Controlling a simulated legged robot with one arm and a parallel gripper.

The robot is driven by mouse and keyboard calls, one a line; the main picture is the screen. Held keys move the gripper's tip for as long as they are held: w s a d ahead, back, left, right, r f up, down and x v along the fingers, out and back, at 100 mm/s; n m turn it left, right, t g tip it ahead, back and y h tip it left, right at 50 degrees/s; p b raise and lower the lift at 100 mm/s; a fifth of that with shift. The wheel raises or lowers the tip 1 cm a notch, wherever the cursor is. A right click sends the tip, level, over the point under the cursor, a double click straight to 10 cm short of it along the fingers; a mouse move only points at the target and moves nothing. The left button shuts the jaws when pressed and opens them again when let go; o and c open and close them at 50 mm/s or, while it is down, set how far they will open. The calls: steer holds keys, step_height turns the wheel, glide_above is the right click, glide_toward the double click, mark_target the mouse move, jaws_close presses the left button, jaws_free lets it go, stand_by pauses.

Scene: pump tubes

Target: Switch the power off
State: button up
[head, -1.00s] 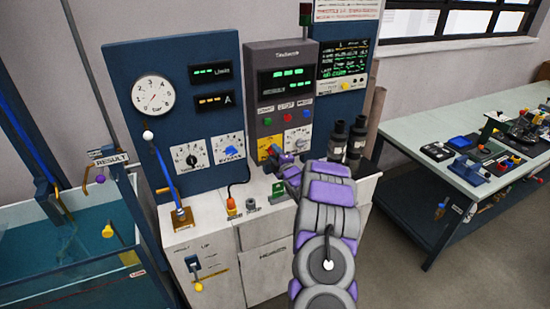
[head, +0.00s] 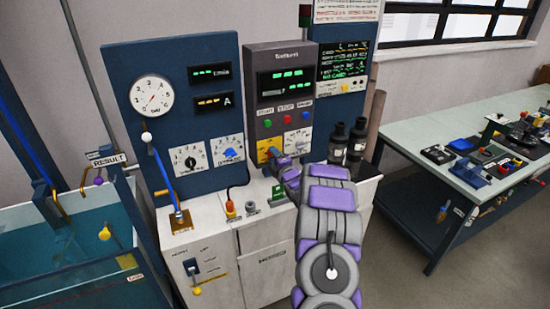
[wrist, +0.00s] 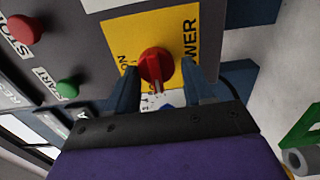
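The red power knob (wrist: 155,66) sits on a yellow plate (wrist: 120,28) marked POWER, with ON readable to the left of the knob in the wrist view. My gripper (wrist: 162,78) is open, with one dark blue finger on each side of the knob. Small gaps seem to show between the fingers and the knob; contact is not clear. In the head view, my gripper (head: 276,160) is at the yellow power plate (head: 268,143) on the grey control box (head: 283,60), and it hides part of the plate. The displays on the box are lit green.
A red button (wrist: 24,28) and a green button (wrist: 67,88) lie left of the knob in the wrist view. Black cylinders (head: 338,143) stand on the bench right of my arm. A lever (head: 161,175) stands at left, beside a water tank (head: 60,265).

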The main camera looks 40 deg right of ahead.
steer(key=o, duration=0.4)
steer(key=shift+w+a+f, duration=0.1)
steer(key=p+v, duration=0.2)
steer(key=v, duration=1.5)
steer(key=shift+a, duration=0.1)
